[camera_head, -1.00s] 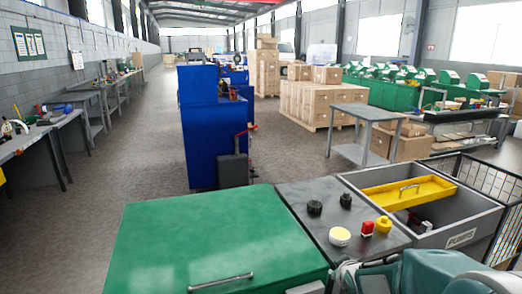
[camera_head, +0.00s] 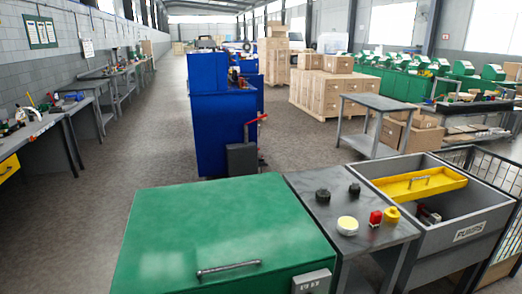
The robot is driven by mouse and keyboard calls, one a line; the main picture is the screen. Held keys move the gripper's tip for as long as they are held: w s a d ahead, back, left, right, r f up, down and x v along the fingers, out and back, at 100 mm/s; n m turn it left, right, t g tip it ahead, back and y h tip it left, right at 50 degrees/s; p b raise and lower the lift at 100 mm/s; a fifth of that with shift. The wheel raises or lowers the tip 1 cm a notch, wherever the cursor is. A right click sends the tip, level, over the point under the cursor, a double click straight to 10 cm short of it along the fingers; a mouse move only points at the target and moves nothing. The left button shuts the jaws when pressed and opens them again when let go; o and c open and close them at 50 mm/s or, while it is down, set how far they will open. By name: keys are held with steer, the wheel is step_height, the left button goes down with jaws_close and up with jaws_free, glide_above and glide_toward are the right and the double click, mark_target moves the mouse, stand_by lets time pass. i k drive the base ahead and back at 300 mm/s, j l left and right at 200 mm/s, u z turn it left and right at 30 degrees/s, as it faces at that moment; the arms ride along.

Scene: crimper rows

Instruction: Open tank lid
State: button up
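A green lid (camera_head: 215,215) with a flat, slightly worn top fills the lower middle of the head view. It lies flat and looks closed. A grey bar handle (camera_head: 228,268) is fixed near its front edge. A small grey labelled box (camera_head: 313,282) sits at the lid's front right corner. Its text is too small to read surely. The tank body under the lid is mostly out of view. My gripper is not in view.
Right of the lid is a dark panel (camera_head: 333,208) with black knobs and white, red and yellow buttons. Beyond it is a grey bin (camera_head: 490,218) marked PUMPS, with a yellow tray (camera_head: 405,188). A blue machine (camera_head: 222,135) stands behind the lid. Floor at the left (camera_head: 70,235) is clear.

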mark_target(177, 238)
steer(key=i+j, duration=0.1)
steer(key=j, duration=0.25)
steer(key=i+j, duration=0.15)
steer(key=j, duration=0.2)
steer(key=i+j, duration=0.1)
steer(key=j, duration=0.25)
steer(key=i+j, duration=0.15)
steer(key=j, duration=0.2)
